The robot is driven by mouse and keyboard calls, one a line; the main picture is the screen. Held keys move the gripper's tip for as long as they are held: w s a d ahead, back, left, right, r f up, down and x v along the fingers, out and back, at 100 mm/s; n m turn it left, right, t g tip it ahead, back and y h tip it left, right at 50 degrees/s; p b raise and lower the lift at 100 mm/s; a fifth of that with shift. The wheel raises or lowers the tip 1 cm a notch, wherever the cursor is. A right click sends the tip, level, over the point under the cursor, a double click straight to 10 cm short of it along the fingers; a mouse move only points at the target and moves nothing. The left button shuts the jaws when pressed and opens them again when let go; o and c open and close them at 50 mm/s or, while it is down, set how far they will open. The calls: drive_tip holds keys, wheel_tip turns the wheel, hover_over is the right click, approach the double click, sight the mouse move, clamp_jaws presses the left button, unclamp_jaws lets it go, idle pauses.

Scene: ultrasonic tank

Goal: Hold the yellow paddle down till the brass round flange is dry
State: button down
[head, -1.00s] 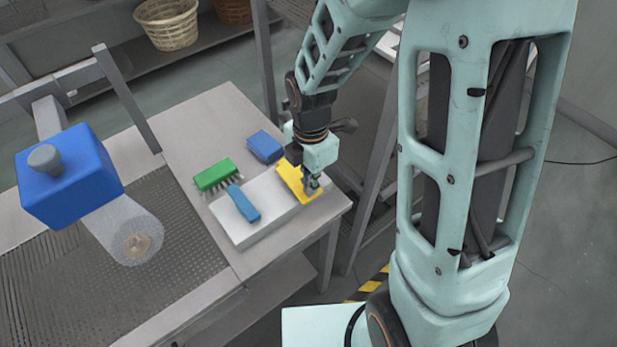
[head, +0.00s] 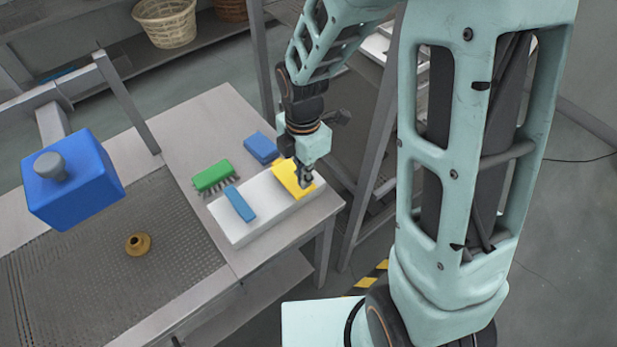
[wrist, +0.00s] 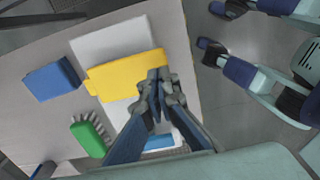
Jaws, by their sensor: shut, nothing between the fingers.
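The yellow paddle (head: 284,174) lies on the right part of a white block (head: 262,223) on the table. My gripper (head: 306,184) is shut and empty, its tips at the near right part of the paddle. In the wrist view the closed fingertips (wrist: 160,74) overlap the edge of the yellow paddle (wrist: 120,76); I cannot tell whether they press it. The brass round flange (head: 138,244) sits on the perforated surface at the left, below and right of a blue box (head: 72,180). No pale cone shows over it. Whether its surface is wet is too small to tell.
A blue paddle (head: 240,204) lies on the left part of the white block. A green brush (head: 213,176) and a blue block (head: 262,147) lie behind the white block. A metal post (head: 127,103) stands behind the perforated surface. Wicker baskets (head: 166,24) are on a shelf behind.

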wheel_tip(320, 180, up, 12)
drive_tip(key=shift+s, duration=0.15)
drive_tip(key=shift+d+f, duration=0.1)
idle(0.5)
